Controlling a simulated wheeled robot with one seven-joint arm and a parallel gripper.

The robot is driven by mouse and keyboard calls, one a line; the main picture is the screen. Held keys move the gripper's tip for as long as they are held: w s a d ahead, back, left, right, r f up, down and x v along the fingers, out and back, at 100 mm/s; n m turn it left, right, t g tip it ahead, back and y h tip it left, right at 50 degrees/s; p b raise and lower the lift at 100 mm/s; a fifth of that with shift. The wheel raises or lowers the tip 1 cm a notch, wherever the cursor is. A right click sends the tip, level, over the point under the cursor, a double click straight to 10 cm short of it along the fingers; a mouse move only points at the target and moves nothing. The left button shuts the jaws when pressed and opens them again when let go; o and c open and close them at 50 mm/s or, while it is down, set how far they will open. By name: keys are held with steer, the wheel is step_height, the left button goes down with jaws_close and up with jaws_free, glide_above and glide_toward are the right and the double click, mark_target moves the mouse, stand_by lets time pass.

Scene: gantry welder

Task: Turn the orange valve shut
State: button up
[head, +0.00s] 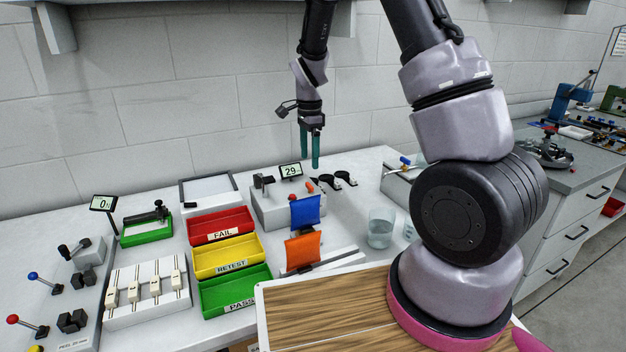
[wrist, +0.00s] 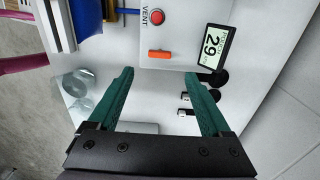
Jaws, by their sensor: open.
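A small orange valve handle (wrist: 160,56) shows in the wrist view on the face of a light box, beside a red button (wrist: 157,17) marked VENT. In the head view the orange handle (head: 310,187) is small, at the right part of the box (head: 268,205) with the "29" display. My gripper (head: 310,155) hangs above and behind the box, fingers pointing down. In the wrist view my gripper (wrist: 158,78) has its two green fingers apart and nothing between them. The handle lies beyond the fingertips, roughly centred in the gap, apart from them.
A "29" display (head: 290,170) stands on the box. Dark clamps (head: 338,180) sit to its right. Blue (head: 305,211) and orange (head: 303,249) panels stand in front. A glass beaker (head: 381,228) is at right. Red, yellow and green bins (head: 228,257) are at left.

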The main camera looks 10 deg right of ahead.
mark_target(309, 185)
step_height(309, 185, down, 8)
steer(key=shift+f, duration=0.25)
jaws_close()
